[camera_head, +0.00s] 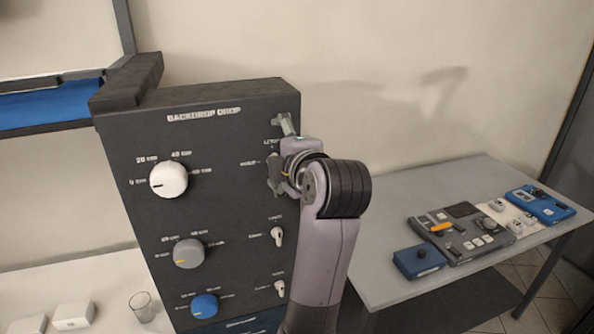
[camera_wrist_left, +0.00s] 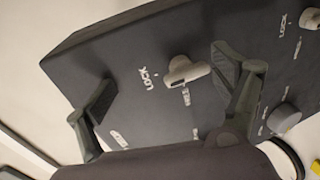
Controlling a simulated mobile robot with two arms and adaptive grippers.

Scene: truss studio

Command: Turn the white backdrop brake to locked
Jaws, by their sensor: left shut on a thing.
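The dark panel (camera_head: 225,140) headed "BACKDROP DROP" stands in front of me. The white backdrop brake is a small pale lever at its top right, hidden behind my left gripper in the head view. In the left wrist view the white backdrop brake (camera_wrist_left: 187,70) shows between the two fingers, with the word LOCK beside it. I cannot tell exactly which mark the lever points to. My right gripper is not in view.
Below are two more pale levers (camera_head: 277,236) (camera_head: 280,289). White (camera_head: 168,180), grey (camera_head: 188,253) and blue (camera_head: 204,305) knobs line the panel's left. A grey table (camera_head: 385,210) with control boxes (camera_head: 462,232) stands right. A glass (camera_head: 142,306) stands lower left.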

